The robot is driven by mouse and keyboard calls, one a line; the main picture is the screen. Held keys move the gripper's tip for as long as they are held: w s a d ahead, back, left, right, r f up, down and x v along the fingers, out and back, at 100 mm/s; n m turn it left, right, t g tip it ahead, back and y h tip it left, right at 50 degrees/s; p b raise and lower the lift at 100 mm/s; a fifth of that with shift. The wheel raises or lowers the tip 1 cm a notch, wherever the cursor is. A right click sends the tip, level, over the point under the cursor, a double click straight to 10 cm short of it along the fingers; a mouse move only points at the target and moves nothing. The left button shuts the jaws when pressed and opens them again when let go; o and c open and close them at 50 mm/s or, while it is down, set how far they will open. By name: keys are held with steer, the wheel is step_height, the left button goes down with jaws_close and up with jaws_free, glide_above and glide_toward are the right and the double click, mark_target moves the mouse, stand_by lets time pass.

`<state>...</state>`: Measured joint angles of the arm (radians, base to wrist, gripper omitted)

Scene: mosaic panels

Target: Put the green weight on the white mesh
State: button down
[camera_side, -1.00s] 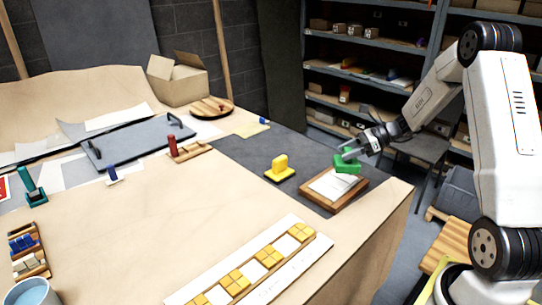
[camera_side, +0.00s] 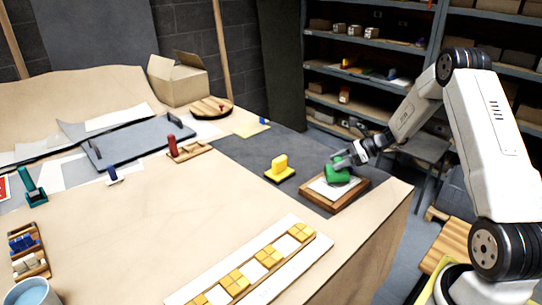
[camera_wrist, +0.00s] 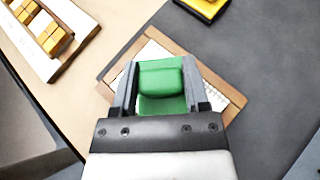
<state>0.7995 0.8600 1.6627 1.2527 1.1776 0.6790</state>
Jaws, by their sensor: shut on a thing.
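The green weight (camera_side: 338,175) is held between the two fingers of my gripper (camera_side: 342,163), which is shut on it. In the side view the weight is over the white mesh (camera_side: 322,188) in its wooden frame (camera_side: 345,201), low and looking tilted. I cannot tell whether it touches the mesh. In the wrist view the green weight (camera_wrist: 160,78) sits between the fingers and hides most of the mesh. The wooden frame (camera_wrist: 236,97) shows around it.
A yellow weight (camera_side: 280,165) on a yellow base stands left of the frame on the dark mat (camera_side: 235,151). A strip of yellow and white tiles (camera_side: 240,280) lies in front. The table's right edge is close to the frame.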

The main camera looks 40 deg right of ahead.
steer(key=shift+f, duration=0.9)
steer(key=shift+f, duration=0.15)
steer(key=shift+c, duration=0.4)
jaws_free()
steer(key=v, duration=1.2)
